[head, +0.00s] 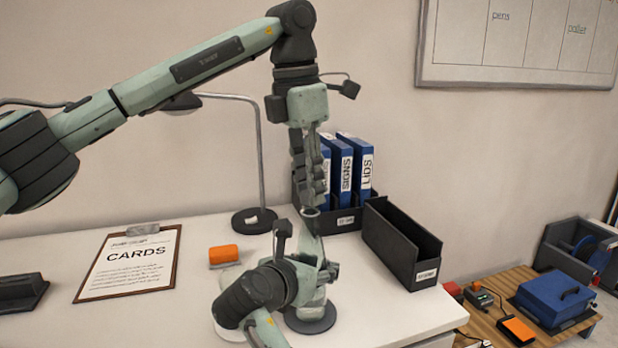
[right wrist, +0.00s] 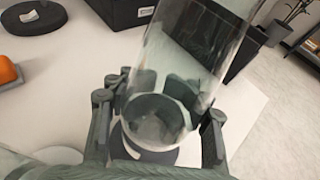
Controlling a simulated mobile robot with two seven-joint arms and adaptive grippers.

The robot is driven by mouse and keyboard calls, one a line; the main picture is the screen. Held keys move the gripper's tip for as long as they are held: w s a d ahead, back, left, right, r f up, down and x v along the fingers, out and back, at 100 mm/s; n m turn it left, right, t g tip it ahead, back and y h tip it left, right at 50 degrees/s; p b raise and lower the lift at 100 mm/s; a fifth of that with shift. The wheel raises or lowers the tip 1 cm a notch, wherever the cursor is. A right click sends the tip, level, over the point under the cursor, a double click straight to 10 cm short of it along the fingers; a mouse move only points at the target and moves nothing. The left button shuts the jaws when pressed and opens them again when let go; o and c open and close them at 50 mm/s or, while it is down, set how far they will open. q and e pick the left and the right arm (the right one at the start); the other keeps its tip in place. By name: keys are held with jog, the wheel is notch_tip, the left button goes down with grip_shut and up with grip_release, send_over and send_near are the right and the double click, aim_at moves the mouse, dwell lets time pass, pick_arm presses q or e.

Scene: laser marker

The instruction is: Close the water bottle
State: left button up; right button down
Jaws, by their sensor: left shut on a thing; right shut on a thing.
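The water bottle is a clear cylinder (right wrist: 185,65) with a grey lower end, held between the fingers of my right gripper (right wrist: 160,128) in the right wrist view. In the head view my right gripper (head: 312,268) is low over the table, and the bottle is mostly hidden there. My left gripper (head: 310,195) points straight down from above, directly over the right one. It is shut on a small grey round piece (head: 310,212), seemingly the lid, at the bottle's top. I cannot tell whether the lid is seated on the bottle.
A dark round disc (head: 311,320) lies on the white table (head: 400,315) below my grippers. An orange block (head: 223,255), a CARDS clipboard (head: 130,264) and a lamp base (head: 254,221) are to the left. Blue binders (head: 363,165) and an empty dark holder (head: 401,243) stand behind and right.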

pick_arm(q)
jog(key=shift+f, duration=0.6)
dwell(0.4)
jog(key=m, duration=0.7)
jog(key=shift+m+g, duration=0.3)
jog(key=shift+g, duration=0.1)
jog(key=m, duration=0.4)
jog(key=shift+w+m+g, duration=0.1)
jog(key=shift+m+g, duration=0.2)
jog(key=m, duration=0.4)
jog(key=shift+d+m, duration=0.1)
jog(key=shift+m, duration=0.3)
jog(key=m, duration=0.3)
jog(key=m+y, duration=0.1)
jog(key=m, duration=0.3)
jog(key=shift+g, duration=0.3)
jog(key=m, duration=0.4)
jog(key=shift+d+y, duration=0.1)
jog(key=shift+y, duration=0.3)
jog(key=m, duration=0.4)
